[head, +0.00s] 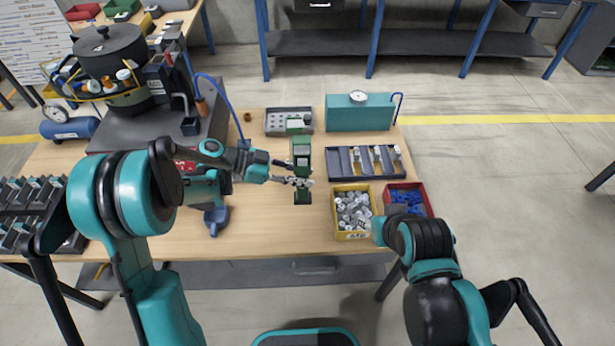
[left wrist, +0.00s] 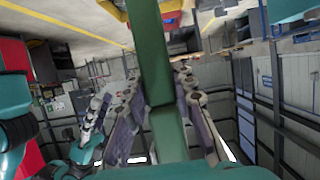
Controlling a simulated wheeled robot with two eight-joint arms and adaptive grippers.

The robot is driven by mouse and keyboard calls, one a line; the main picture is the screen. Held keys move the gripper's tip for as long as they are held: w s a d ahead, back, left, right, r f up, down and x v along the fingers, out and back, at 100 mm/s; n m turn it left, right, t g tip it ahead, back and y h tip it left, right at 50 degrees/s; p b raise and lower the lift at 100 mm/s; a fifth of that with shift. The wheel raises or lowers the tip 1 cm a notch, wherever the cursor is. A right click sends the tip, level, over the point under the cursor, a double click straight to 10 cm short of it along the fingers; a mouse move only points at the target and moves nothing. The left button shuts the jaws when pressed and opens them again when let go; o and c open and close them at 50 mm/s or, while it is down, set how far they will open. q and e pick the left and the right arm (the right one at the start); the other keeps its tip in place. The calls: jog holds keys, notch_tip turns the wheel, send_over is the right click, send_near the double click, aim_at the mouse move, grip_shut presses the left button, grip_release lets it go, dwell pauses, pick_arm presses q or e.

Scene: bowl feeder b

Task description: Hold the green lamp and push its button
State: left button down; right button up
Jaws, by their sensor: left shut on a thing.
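In the left wrist view the lamp (left wrist: 148,55) runs as a green bar between the two fingers (left wrist: 160,112). I cannot make out its button. A teal and grey part at the left of the wrist view looks like my right gripper (left wrist: 98,112); its fingers are too unclear to judge.
A yellow bin (head: 338,234) of pale parts and a red bin (head: 424,190) of blue parts stand right of the lamp. The bowl feeder (head: 112,50) stands left.

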pick_arm(q)
jog(key=w+a, duration=0.3)
jog(key=a, duration=0.3)
jog(key=shift+a, duration=0.3)
pick_arm(e)
jog(key=shift+f, duration=0.3)
dwell(0.3)
pick_arm(q)
jog(key=shift+f+b, duration=0.1)
jog(key=shift+b, duration=0.25)
pick_arm(e)
jog(key=shift+f, duration=0.1)
pick_arm(q)
notch_tip(320, 180, down, 11)
jog(key=b, duration=0.8)
jog(key=shift+b, duration=0.4)
pick_arm(e)
notch_tip(320, 180, down, 9)
dwell(1.4)
dwell(0.3)
pick_arm(q)
jog(key=c, duration=1.8)
grip_release()
grip_shut()
pick_arm(e)
grip_shut()
